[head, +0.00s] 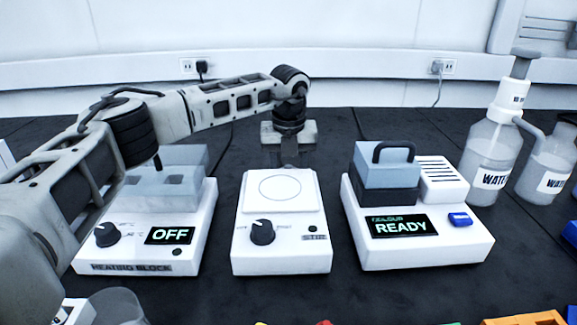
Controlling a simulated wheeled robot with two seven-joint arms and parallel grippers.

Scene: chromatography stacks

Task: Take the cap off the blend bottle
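No bottle that I can identify as the blend bottle, and no cap of it, shows in the head view. My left arm comes in from the left and reaches over the heating block. Its gripper (289,155) points down at the far edge of the white stirrer (281,249). The fingertips are small and partly hidden there, so I cannot tell whether they are open or shut, or whether they hold anything. The stirrer's square top plate is bare. My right gripper is not in view.
The heating block (185,255), reading OFF, stands left. A device reading READY (440,252) stands right, with a handled grey-blue block on it. Water bottles (487,150) stand far right. A grey rounded object (115,306) and coloured items are cut off at the front edge.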

